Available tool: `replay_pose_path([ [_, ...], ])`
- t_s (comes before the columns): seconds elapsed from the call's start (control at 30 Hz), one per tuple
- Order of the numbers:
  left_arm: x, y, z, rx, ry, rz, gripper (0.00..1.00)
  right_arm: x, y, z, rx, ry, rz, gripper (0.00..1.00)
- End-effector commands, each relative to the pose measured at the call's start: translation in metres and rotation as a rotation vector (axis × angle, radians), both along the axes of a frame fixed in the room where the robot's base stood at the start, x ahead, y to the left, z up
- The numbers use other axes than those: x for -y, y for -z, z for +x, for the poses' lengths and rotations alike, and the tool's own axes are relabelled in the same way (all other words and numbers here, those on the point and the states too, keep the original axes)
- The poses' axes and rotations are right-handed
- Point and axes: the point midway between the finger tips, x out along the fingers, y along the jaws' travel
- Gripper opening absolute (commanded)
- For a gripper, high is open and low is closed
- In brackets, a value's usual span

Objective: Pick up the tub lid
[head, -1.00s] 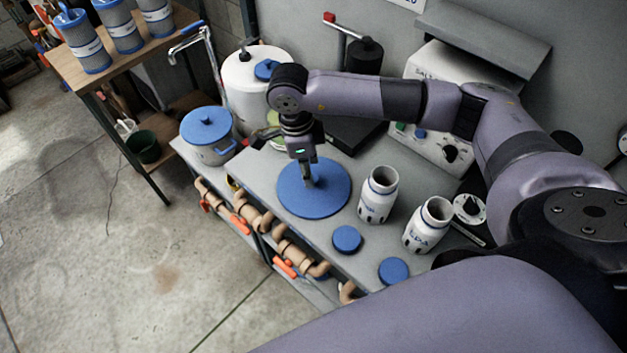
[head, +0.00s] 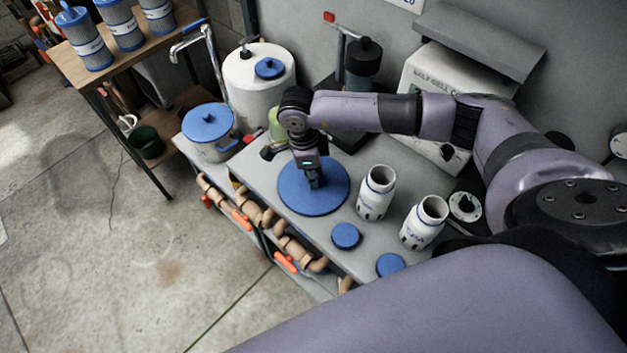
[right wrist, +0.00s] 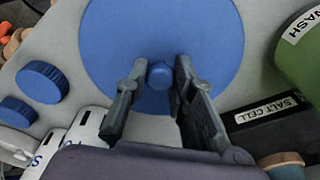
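The tub lid, a large flat blue disc (head: 334,198) with a small knob, lies on the grey bench. It fills the upper middle of the right wrist view (right wrist: 215,40). My right gripper (head: 314,184) points down over the lid's middle. In the right wrist view, its two fingers (right wrist: 160,74) stand on either side of the blue knob, very close to it. I cannot tell whether they press on it. The lid looks flat on the bench. My left gripper is not in view.
Two white bottles (head: 376,193) (head: 424,222) stand right of the lid, with two small blue caps (head: 345,236) (head: 390,265) in front. A blue-lidded pot (head: 209,124) and a white tank (head: 258,85) stand left and behind. Pipes (head: 291,249) run below the bench's front edge.

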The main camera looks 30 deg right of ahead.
Motion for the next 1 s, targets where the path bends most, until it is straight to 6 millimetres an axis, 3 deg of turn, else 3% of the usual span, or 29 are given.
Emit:
replay_pose_path([
  [0.3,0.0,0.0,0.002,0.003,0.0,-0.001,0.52,0.0,0.0,0.0,0.0,0.0,0.0,0.0],
  [0.77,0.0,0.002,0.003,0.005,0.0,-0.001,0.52,0.0,-0.006,0.001,0.001,0.0,0.0,0.0],
  [1.0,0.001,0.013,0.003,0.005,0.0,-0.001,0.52,0.0,-0.038,0.002,0.006,-0.001,0.001,0.0],
])
